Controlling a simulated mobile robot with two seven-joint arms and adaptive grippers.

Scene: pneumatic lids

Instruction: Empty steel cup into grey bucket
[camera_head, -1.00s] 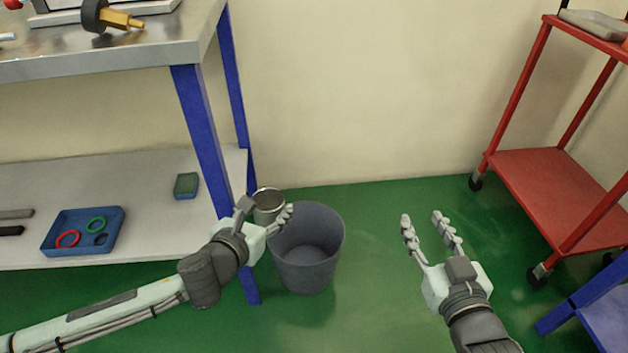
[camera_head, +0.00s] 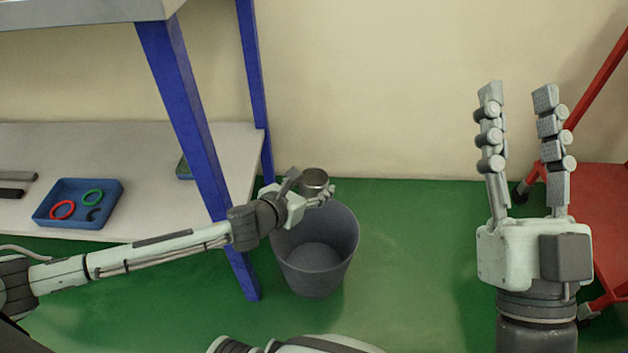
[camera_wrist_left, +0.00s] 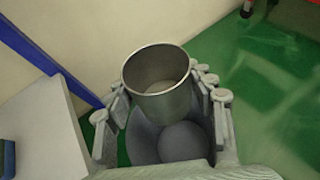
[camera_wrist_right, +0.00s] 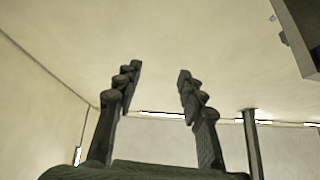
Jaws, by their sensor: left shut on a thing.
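The steel cup (camera_head: 314,180) is held upright by my left gripper (camera_head: 316,192), which is shut on it above the back of the grey bucket (camera_head: 315,262). In the left wrist view the steel cup (camera_wrist_left: 158,84) stands between the fingers (camera_wrist_left: 163,100), with its open mouth showing; whether anything lies in its bottom is unclear. The grey bucket (camera_wrist_left: 146,140) is below and partly hidden by the cup and fingers. The bucket's inside looks empty in the head view. My right gripper (camera_head: 518,95) is open and empty, raised at the right; its spread fingers (camera_wrist_right: 160,85) also show in the right wrist view.
A workbench with blue legs (camera_head: 188,115) stands at the left, one leg close beside the bucket. Its lower shelf (camera_head: 130,150) holds a blue tray (camera_head: 78,222) with rings. A red cart (camera_head: 605,225) stands at the right. Green floor between bucket and cart is clear.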

